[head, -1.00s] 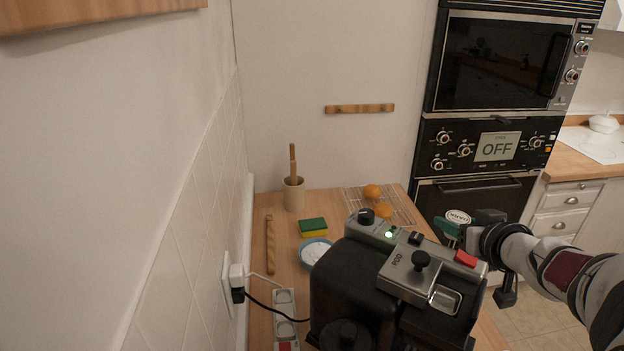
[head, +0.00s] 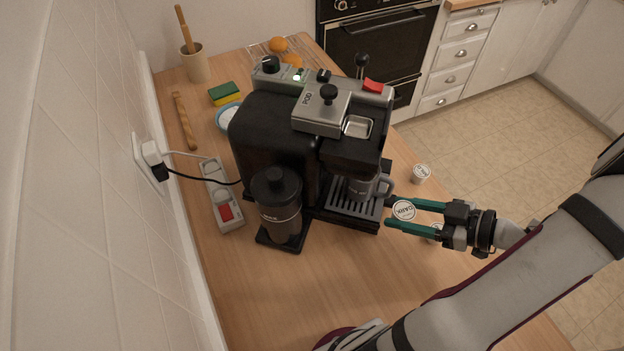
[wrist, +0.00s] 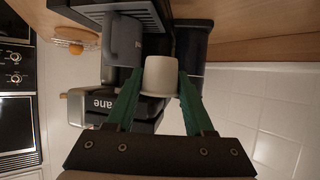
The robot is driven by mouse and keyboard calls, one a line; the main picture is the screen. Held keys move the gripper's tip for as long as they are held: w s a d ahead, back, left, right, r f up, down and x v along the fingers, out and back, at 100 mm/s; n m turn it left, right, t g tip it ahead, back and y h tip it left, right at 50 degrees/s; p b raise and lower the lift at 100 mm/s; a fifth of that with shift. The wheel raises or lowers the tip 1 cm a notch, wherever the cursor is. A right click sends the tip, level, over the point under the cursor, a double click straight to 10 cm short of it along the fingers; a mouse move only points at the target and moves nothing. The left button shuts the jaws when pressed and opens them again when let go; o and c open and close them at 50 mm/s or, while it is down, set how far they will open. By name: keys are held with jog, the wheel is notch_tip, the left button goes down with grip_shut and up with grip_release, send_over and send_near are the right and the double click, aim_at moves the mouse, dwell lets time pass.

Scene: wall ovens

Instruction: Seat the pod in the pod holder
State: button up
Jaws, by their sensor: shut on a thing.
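My gripper (head: 404,217), with green fingers, is shut on a white pod (head: 404,210) whose round lid reads DARK. In the wrist view the pod (wrist: 159,76) is a cream cup between the two fingertips. It is held beside the drip tray side of the black coffee machine (head: 275,130), apart from the machine. On top of the machine is a silver plate marked POD (head: 320,110) with a black knob. Beside it is a small square metal recess (head: 357,127), which looks empty and may be the pod holder.
A grey mug (head: 362,187) stands on the drip tray (head: 352,207). Another pod (head: 421,173) sits on the counter, and one is partly hidden behind the gripper. A dark grinder-like canister (head: 278,205) and a power strip (head: 221,195) are at left. The front counter is clear.

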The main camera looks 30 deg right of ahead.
jog(key=s+a+f+n+y, duration=0.1)
jog(key=s+a, duration=0.2)
jog(key=g, duration=0.1)
send_over(336, 245)
notch_tip(336, 245, down, 7)
notch_tip(336, 245, down, 4)
jog(key=shift+f, duration=0.1)
jog(key=shift+f, duration=0.1)
jog(key=o, duration=1)
